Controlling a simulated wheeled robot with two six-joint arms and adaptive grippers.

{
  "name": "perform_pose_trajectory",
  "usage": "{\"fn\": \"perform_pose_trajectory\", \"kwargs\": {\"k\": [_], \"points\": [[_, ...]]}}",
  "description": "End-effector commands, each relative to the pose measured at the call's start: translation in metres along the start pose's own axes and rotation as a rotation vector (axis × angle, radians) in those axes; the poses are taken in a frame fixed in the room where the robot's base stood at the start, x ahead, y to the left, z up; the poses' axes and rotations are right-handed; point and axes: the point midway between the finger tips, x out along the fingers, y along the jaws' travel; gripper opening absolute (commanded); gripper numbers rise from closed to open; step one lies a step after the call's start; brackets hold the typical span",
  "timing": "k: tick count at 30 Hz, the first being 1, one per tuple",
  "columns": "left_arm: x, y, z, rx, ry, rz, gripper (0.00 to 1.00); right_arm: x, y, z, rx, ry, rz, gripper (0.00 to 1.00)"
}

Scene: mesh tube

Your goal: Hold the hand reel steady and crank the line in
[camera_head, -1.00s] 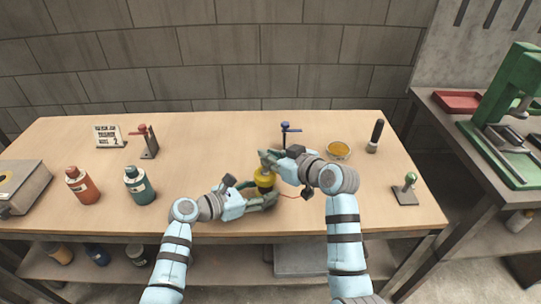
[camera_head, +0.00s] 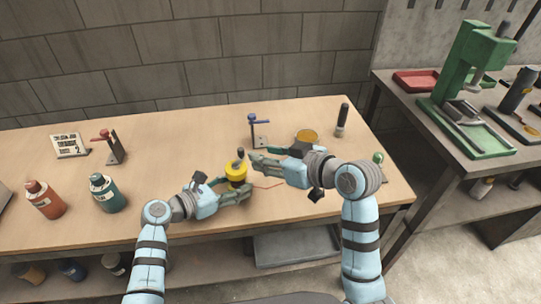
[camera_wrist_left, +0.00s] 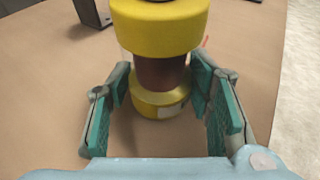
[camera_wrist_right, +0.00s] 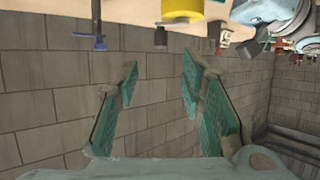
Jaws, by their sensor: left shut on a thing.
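The yellow hand reel (camera_head: 236,172) stands upright on the bench, with a dark knob (camera_head: 240,152) on top. An orange line (camera_head: 268,186) runs from it to the right across the bench. My left gripper (camera_wrist_left: 157,88) is shut on the reel, its fingers on either side of the dark spool (camera_wrist_left: 160,72) between the yellow flanges. My right gripper (camera_wrist_right: 160,66) is open and empty. In the head view its fingertips (camera_head: 257,162) are just right of the knob, apart from it. The reel (camera_wrist_right: 182,9) also shows at the top of the right wrist view.
A blue-topped clamp stand (camera_head: 259,131), a yellow dish (camera_head: 307,136) and a dark-handled tool (camera_head: 342,120) stand behind my right gripper. A red-topped stand (camera_head: 113,148), red bottle (camera_head: 44,199) and teal bottle (camera_head: 107,193) are to the left.

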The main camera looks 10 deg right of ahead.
Motion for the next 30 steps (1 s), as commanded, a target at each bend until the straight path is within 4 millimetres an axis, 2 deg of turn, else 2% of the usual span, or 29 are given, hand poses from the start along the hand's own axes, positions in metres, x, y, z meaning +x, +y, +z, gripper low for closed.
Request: {"fn": "perform_pose_trajectory", "kwargs": {"k": [4,11,13,14,16,17,19,20,21,23,24,26,27,29,30], "points": [[0.0,0.0,0.0,0.0,0.0,0.0,0.31,-0.014,0.0,0.0,-0.001,0.0,0.0,0.36],[0.0,0.0,0.0,0.0,-0.001,0.0,0.31,-0.015,0.0,0.0,0.0,0.0,0.0,0.36],[0.0,0.0,0.0,0.0,-0.001,0.0,0.31,-0.014,0.006,-0.002,-0.006,0.007,0.021,0.36],[0.0,0.0,0.0,0.0,-0.001,0.0,0.31,-0.013,0.012,-0.004,-0.013,0.016,0.044,0.36],[0.0,0.0,0.0,0.0,-0.001,0.0,0.31,-0.011,0.04,-0.014,-0.049,0.053,0.147,0.36],[0.0,0.0,0.0,0.0,-0.001,0.0,0.31,-0.011,0.058,-0.021,-0.077,0.076,0.216,0.36],[0.0,0.0,0.0,0.0,-0.001,0.0,0.31,-0.021,0.112,-0.045,-0.196,0.147,0.437,0.36],[0.0,0.0,0.0,0.0,-0.001,0.0,0.31,-0.029,0.137,-0.059,-0.273,0.181,0.55,0.36],[0.0,0.0,0.001,0.0,-0.001,0.0,0.31,-0.046,0.167,-0.082,-0.404,0.227,0.709,0.36],[0.0,0.0,0.001,0.0,-0.001,0.0,0.31,-0.075,0.198,-0.121,-0.659,0.29,0.946,0.36],[0.0,0.0,0.0,0.0,-0.001,0.0,0.31,-0.094,0.205,-0.149,-0.863,0.329,1.084,0.36],[0.0,0.0,0.0,0.0,-0.001,0.0,0.31,-0.111,0.195,-0.186,-1.205,0.378,1.244,0.36],[0.0,0.0,0.0,0.0,-0.001,0.0,0.31,-0.113,0.177,-0.206,-1.452,0.412,1.311,0.36],[0.0,0.0,0.0,0.0,-0.001,0.0,0.31,-0.099,0.143,-0.22,-1.844,0.463,1.34,0.36],[0.0,0.0,0.0,0.0,-0.001,0.0,0.31,-0.082,0.119,-0.216,-2.111,0.503,1.303,0.36]]}}
